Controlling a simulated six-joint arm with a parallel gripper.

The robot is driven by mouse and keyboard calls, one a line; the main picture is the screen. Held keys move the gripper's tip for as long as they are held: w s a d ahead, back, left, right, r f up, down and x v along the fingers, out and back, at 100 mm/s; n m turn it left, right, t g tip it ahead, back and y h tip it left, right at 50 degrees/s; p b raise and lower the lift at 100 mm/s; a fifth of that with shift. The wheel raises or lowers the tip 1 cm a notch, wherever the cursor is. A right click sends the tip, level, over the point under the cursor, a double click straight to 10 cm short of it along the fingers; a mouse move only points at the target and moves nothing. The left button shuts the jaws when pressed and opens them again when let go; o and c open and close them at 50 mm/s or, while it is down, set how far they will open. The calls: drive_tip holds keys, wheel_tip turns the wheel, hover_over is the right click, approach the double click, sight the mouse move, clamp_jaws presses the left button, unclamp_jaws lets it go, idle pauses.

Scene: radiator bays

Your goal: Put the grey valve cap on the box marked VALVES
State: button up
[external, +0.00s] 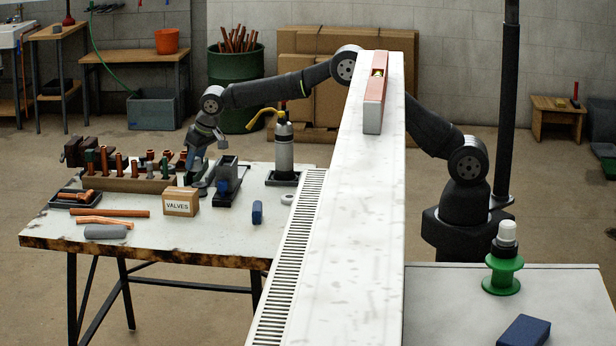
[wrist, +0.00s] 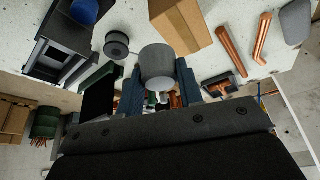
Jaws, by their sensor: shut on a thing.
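My gripper (wrist: 158,88) is shut on the grey valve cap (wrist: 157,62), a short grey cylinder with a paler face, seen between the two bluish fingers in the wrist view. In the external view my gripper (external: 195,165) hangs over the bench, behind and slightly right of the box marked VALVES (external: 181,201); I cannot make out the cap there. The cardboard box also shows in the wrist view (wrist: 180,25), close to the cap but apart from it. The box's top looks bare in the external view.
A wooden rack (external: 130,182) with copper fittings stands left of the gripper. A dark stand with a blue part (external: 226,182) is close on the right. Copper pipes (external: 110,212) and a grey pad (external: 106,231) lie at front left. A white radiator (external: 350,200) stands between my base and the bench.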

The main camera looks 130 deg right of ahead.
sight(185, 191)
drive_tip(key=w+f, duration=0.2)
drive_tip(key=w, duration=0.1)
drive_tip(key=shift+a, duration=0.35)
drive_tip(key=shift+f, duration=1.95)
drive_tip(key=shift+f, duration=0.1)
drive_tip(key=o, duration=0.9)
drive_tip(key=v, duration=1.2)
